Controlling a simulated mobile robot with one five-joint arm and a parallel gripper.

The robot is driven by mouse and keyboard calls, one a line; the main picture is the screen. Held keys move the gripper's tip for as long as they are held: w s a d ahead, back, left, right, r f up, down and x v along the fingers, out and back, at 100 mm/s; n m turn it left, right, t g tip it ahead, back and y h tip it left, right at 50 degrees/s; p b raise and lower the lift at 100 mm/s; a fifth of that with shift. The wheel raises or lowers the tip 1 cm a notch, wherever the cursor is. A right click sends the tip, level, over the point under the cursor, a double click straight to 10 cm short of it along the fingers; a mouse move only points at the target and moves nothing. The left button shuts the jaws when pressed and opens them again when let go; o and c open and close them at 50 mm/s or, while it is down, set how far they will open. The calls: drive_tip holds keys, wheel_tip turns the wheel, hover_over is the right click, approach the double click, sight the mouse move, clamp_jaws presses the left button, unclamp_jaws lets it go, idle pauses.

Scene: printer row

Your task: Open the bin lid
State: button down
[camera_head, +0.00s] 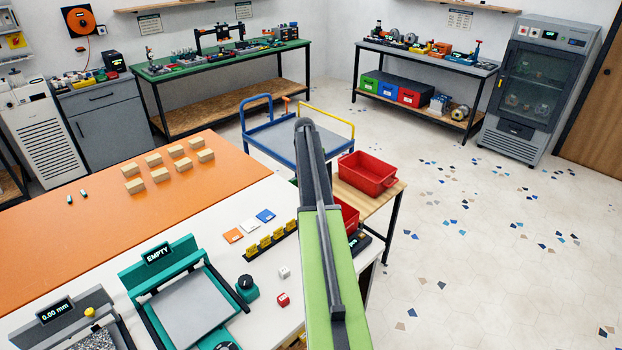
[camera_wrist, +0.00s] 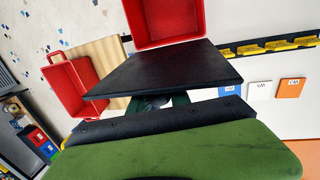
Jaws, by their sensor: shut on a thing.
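A red open bin (camera_wrist: 167,20) lies just beyond the dark parts in the wrist view. A second red open bin (camera_head: 367,174) stands on the small wooden table, and it also shows at the left of the wrist view (camera_wrist: 77,88).
A white bench (camera_head: 190,240) with an orange mat (camera_head: 60,235) stands at the left. A teal device marked EMPTY (camera_head: 158,257) and a row of yellow pieces (camera_head: 272,240) stand on it. A blue cart (camera_head: 257,142) stands behind the wooden table (camera_head: 388,192). The floor at the right is clear.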

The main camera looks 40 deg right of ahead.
drive_tip(key=shift+w, duration=0.45)
drive_tip(key=c, duration=1.2)
unclamp_jaws()
drive_tip(key=shift+f, duration=0.15)
drive_tip(key=a+r+p, duration=0.1)
drive_tip(key=r+p, duration=0.7)
drive_tip(key=a+r+p, duration=0.2)
drive_tip(key=r+p, duration=0.7)
drive_tip(key=shift+w+a+r, duration=0.15)
drive_tip(key=shift+w+a, duration=0.1)
drive_tip(key=shift+w, duration=0.05)
